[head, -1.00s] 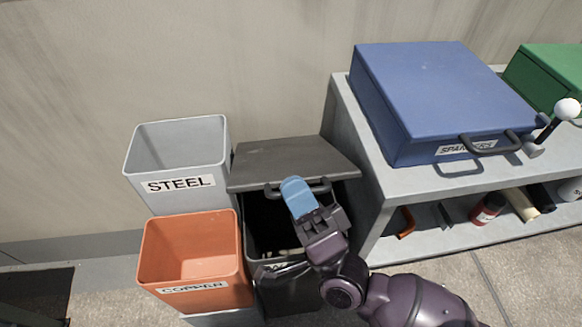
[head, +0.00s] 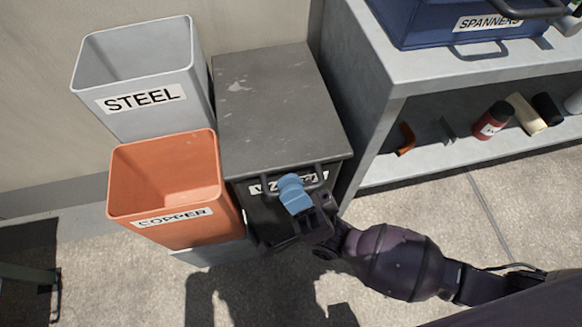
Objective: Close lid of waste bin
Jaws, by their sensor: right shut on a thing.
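The dark grey waste bin (head: 264,215) stands beside the orange bin, its label partly hidden by my gripper. Its lid (head: 275,105) lies flat over the bin's top, and I see no gap at the front edge. A dark bar handle (head: 318,180) is at the lid's front edge. My right gripper (head: 293,192), with blue fingers, is shut on this handle, its arm coming in from the lower right. My left gripper is not in view.
A grey STEEL bin (head: 150,115) and an orange COPPER bin (head: 165,218) stand close on the left. A grey shelf unit (head: 385,75) is close on the right, with a blue SPANNERS case (head: 425,25) on top and several items below. The floor in front is clear.

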